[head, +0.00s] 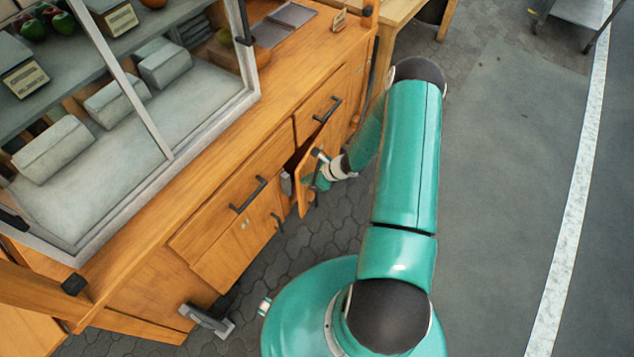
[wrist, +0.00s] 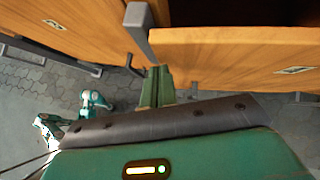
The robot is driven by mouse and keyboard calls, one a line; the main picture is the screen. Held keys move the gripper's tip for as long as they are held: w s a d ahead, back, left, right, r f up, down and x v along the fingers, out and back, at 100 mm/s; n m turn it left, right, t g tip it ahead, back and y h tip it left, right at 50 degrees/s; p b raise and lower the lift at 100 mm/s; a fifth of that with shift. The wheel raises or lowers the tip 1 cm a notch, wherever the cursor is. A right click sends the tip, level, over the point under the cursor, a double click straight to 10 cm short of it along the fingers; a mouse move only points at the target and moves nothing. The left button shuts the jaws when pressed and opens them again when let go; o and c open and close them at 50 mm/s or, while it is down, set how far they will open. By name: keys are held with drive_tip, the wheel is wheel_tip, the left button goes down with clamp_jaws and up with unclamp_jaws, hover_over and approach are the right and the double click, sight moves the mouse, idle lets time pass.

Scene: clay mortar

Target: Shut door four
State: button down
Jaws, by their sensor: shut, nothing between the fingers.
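A wooden cabinet door (head: 306,186) stands partly open in the counter front, with a dark gap behind it, in the head view. I cannot read a number on it. My gripper (head: 319,181) is at its outer side, close to the door face; whether it touches is hard to tell. In the wrist view the fingers of my gripper (wrist: 157,86) are together and empty, just below the near corner of a wooden panel (wrist: 225,55) with a small label. A dark gap shows above that panel.
The counter (head: 180,150) carries a glass display case (head: 140,110). A drawer (head: 235,203) and a closed lower door (head: 240,250) lie left of the open door. Another drawer (head: 318,108) is above it.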

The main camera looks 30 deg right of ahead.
drive_tip(key=shift+w+a, duration=0.55)
drive_tip(key=shift+w, duration=0.15)
